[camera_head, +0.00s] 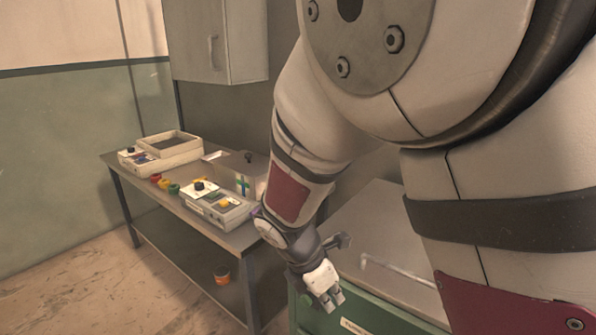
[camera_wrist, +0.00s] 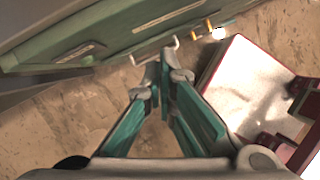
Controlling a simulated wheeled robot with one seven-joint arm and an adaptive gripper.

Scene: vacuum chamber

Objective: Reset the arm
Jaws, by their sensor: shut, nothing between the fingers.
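My arm reaches down across the right half of the head view. My gripper (camera_head: 328,299) hangs at the front edge of the green cabinet (camera_head: 375,322), at its left end. In the wrist view my gripper (camera_wrist: 165,68) has its two teal-sided fingers meeting at the tips, shut with nothing between them. The green cabinet front (camera_wrist: 130,35) lies beyond the fingertips in that view. I cannot tell whether the fingers touch it.
A table (camera_head: 236,240) on the left holds a box-shaped device (camera_head: 222,209), a tray-like unit (camera_head: 165,153) and small coloured pieces. An orange tin (camera_head: 221,275) sits below. A wall cabinet (camera_head: 215,40) hangs above. A red-edged white-topped object (camera_wrist: 250,85) lies right of the fingers.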

